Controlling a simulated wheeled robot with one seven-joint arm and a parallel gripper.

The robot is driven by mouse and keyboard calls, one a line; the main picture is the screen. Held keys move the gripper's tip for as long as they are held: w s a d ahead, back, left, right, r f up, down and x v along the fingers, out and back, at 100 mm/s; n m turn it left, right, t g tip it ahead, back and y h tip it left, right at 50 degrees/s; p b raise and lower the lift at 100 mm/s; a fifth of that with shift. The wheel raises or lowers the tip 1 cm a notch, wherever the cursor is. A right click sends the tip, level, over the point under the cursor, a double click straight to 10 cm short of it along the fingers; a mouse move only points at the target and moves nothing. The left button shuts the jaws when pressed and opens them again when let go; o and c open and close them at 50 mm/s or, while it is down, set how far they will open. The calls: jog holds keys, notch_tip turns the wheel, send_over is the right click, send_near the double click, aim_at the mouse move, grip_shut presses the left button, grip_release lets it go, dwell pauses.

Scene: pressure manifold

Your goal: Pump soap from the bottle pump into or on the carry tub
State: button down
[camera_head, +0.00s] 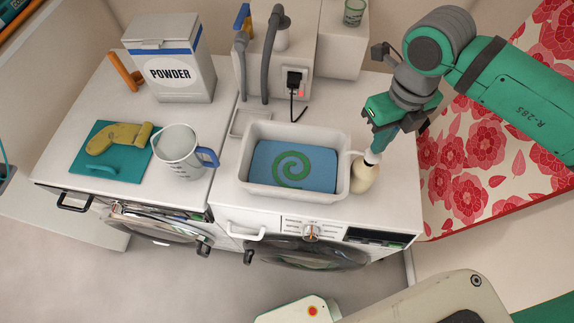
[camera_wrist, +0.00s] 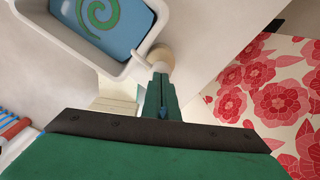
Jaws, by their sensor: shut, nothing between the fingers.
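The carry tub (camera_head: 246,190) is a whitish rectangular tub with a blue bottom and a green spiral in it. It stands on the right washing machine, and part of it shows at the upper left of the wrist view (camera_wrist: 134,72). The bottle pump (camera_head: 363,178) is a cream round bottle with a white head, close beside the tub's right side; its nozzle points left to the tub rim. My gripper (camera_head: 374,153) is shut and empty, with its fingertips right above the pump head. In the wrist view the fingers (camera_wrist: 161,80) cover part of the bottle. Whether they touch the head I cannot tell.
A powder box (camera_head: 180,60), a measuring jug (camera_head: 178,150) and a teal board (camera_head: 100,160) with a yellow tool stand at left. A grey box with hoses and a plug (camera_head: 294,80) stands behind the tub. A floral board (camera_head: 485,150) is at right.

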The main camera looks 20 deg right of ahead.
jog(key=shift+f, duration=0.25)
jog(key=shift+f, duration=0.95)
jog(key=shift+r, duration=1.2)
jog(key=shift+r, duration=3)
